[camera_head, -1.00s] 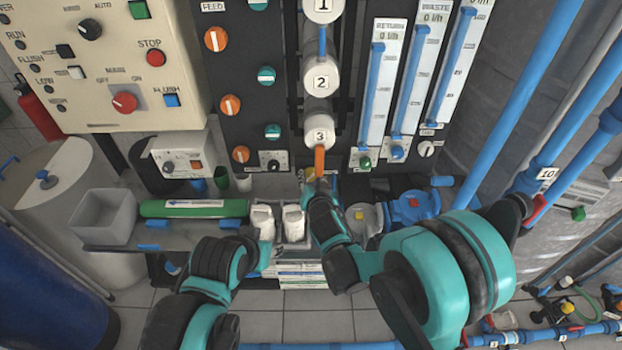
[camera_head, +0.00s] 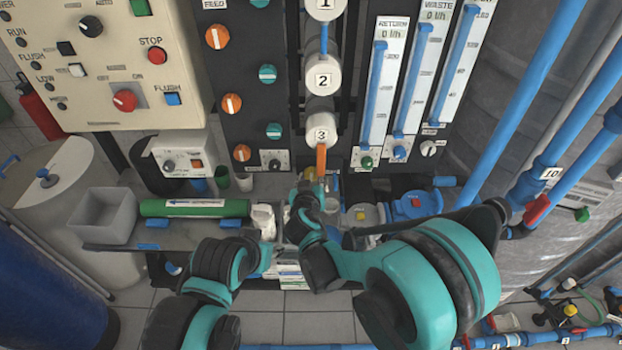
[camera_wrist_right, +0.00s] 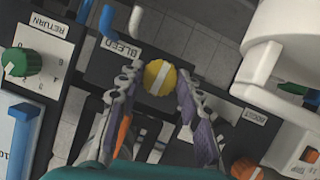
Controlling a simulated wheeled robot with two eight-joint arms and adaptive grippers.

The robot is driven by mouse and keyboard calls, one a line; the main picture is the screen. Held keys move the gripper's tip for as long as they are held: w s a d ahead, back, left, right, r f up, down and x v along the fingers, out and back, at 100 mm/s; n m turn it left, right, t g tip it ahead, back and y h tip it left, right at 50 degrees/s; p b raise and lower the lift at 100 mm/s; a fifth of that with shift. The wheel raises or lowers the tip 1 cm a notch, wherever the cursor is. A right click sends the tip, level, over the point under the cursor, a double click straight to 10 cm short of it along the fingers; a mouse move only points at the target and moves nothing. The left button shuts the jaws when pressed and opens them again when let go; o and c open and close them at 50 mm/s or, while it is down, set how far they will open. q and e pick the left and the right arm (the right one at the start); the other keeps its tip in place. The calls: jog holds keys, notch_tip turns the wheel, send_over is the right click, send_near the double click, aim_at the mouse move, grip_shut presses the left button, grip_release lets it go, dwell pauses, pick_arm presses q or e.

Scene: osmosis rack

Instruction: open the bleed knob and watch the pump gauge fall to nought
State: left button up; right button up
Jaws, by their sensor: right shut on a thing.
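The bleed knob (camera_wrist_right: 160,77) is yellow with a white line, beside a BLEED label (camera_wrist_right: 122,47) in the right wrist view. My right gripper (camera_wrist_right: 160,86) has one finger on each side of it and is shut on it. The line on the knob is slightly slanted. In the head view my right gripper (camera_head: 309,186) reaches the panel foot below the filter marked 3, and its arm hides much there. I cannot make out the pump gauge in either view.
A green RETURN knob (camera_wrist_right: 27,64) and an orange knob (camera_wrist_right: 246,169) flank the spot, with a white housing (camera_wrist_right: 285,60) close at right.

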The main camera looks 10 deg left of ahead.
dwell(0.4)
jog(key=o, duration=1.1)
jog(key=shift+o, duration=0.2)
jog(key=v, duration=1.2)
jog(key=d+r+p, duration=0.4)
jog(key=r+p, duration=0.2)
jog(key=shift+w+r, duration=0.4)
